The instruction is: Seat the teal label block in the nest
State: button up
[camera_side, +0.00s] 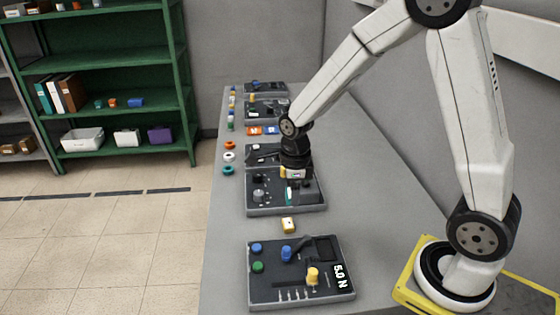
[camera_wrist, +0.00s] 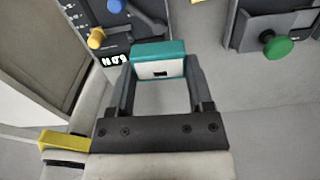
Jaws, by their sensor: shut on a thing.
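The teal label block (camera_wrist: 160,58) has a white face with a small dark window. In the wrist view my gripper (camera_wrist: 160,72) is shut on it, one finger at each end. In the side view my gripper (camera_side: 292,182) is over the middle dark panel (camera_side: 258,211). A small teal patch (camera_side: 289,195) shows below it. The gap between the block and the surface below is hard to judge. I cannot clearly pick out the nest; the front panel (camera_side: 262,288) has a dark rectangular recess (camera_side: 326,246).
The front panel has blue, green and yellow knobs and a "5.0 N" display (camera_side: 341,276). Orange and blue blocks (camera_side: 262,131) and colored rings (camera_side: 228,158) lie farther back. A grey wall runs along the right.

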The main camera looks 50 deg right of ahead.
jog(key=w+d, duration=0.7)
jog(key=d, duration=0.5)
jog(key=w+d, duration=0.7)
jog(key=d, duration=0.5)
jog(key=shift+n, duration=0.3)
jog(key=shift+w+d+f, duration=0.1)
jog(key=shift+w+f, duration=0.05)
jog(key=shift+f, duration=3.8)
jog(key=shift+f, duration=0.15)
jog(key=shift+f, duration=2.65)
jog(key=shift+f, duration=0.5)
jog(key=o, duration=1.2)
